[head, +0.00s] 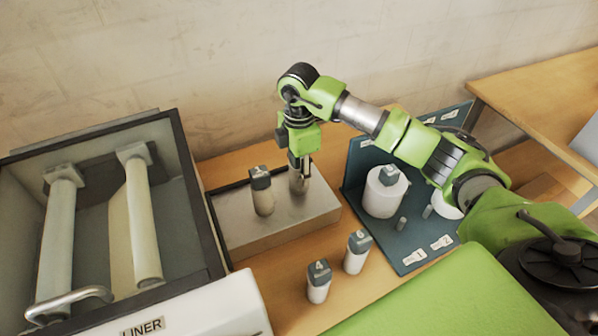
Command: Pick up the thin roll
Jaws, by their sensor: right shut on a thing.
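My right gripper (300,178) reaches down over the metal block (290,222) and is shut on a slim, pale roll (297,186). The fingers and wrist hide much of this roll, and I cannot tell whether its lower end touches the block. A short white roll with a grey cap (262,192) stands upright on the block, just left of the gripper. Two more capped rolls stand upright on the table in front: one marked 4 (318,283) and one to its right (357,252). My left gripper is out of view.
The laminator (184,165) with two long rollers and a liner label fills the left. A blue board (420,255) with numbered labels and a thick white roll (380,198) stands right of the block. A green surface (440,300) lies in front.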

